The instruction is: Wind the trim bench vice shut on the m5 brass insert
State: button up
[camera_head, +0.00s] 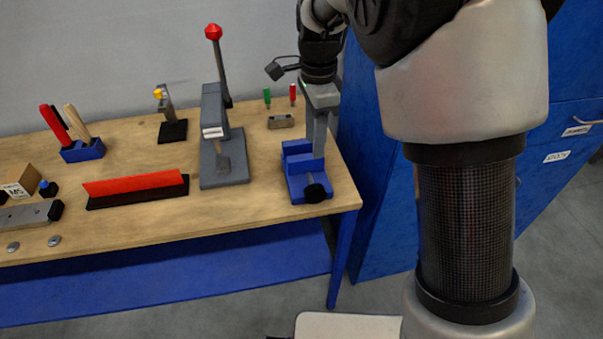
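The blue bench vice (297,163) stands at the right end of the wooden bench, near its front edge. A black knob (315,193) is at its front, with a thin pale bar beside it. My gripper (319,150) points down over the vice from behind, its grey fingers reaching the right side of the jaws. The fingers look close together, but I cannot tell if they are shut, or whether they touch the vice. I cannot make out the brass insert; the jaw gap is too small and partly covered by my gripper.
A grey lever press (221,135) with a red knob stands left of the vice. A red bar on a black base (135,188) lies further left. A small grey block (280,122) and green and red-handled tools are behind. A box marked M5 (22,184) is far left. Blue cabinets (388,180) stand right.

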aim_at(313, 187)
notch_tip(313, 187, down, 17)
jog(key=shift+f, duration=0.1)
dwell(0.5)
grip_shut()
